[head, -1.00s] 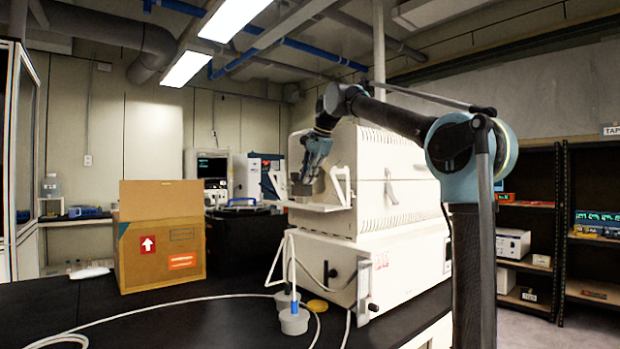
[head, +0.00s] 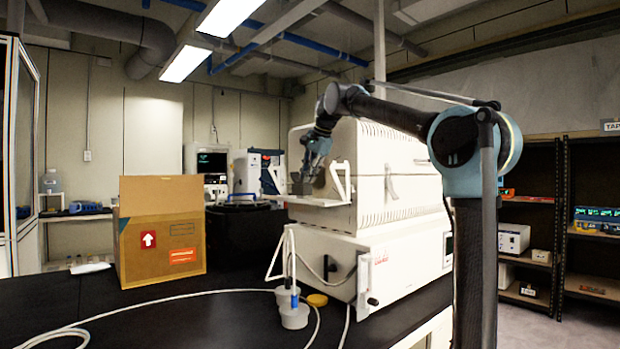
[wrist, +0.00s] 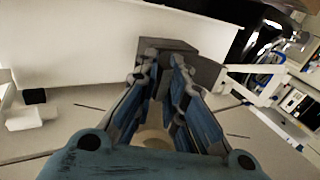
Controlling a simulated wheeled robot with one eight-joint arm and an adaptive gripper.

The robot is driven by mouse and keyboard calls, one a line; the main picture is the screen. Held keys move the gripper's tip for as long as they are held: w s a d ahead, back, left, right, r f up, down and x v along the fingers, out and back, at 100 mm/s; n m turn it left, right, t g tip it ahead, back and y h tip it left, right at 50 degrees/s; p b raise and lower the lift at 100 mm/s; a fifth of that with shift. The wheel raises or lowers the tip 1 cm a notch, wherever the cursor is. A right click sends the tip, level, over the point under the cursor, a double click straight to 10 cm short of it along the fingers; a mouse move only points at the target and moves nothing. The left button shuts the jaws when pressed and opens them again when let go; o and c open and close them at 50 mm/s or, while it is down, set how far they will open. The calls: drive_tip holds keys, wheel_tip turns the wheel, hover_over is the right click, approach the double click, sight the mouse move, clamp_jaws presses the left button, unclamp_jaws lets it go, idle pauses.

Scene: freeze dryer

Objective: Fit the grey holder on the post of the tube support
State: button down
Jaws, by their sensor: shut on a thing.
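My gripper (head: 306,176) is in front of the white machine, just above the white bracketed shelf (head: 318,200). In the wrist view, the fingers (wrist: 166,68) are closed on the grey holder (wrist: 207,72), a dark grey blocky piece that sticks out beyond the fingertips. In the head view, the holder is a small dark patch at the fingertips, near the shelf's left end. I cannot tell whether it touches the shelf. I cannot make out the post of the tube support; white bracket arms (head: 341,180) stand at the shelf's right end.
The white freeze dryer (head: 385,240) stands on the black bench. A cardboard box (head: 160,245) stands to the left. The bench between the box and the stoppers holds only a white hose.

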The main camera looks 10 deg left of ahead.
drive_tip(key=shift+f, duration=0.6)
idle(0.4)
drive_tip(key=c, duration=1.6)
unclamp_jaws()
drive_tip(key=shift+r, duration=0.1)
drive_tip(key=shift+r, duration=3.9)
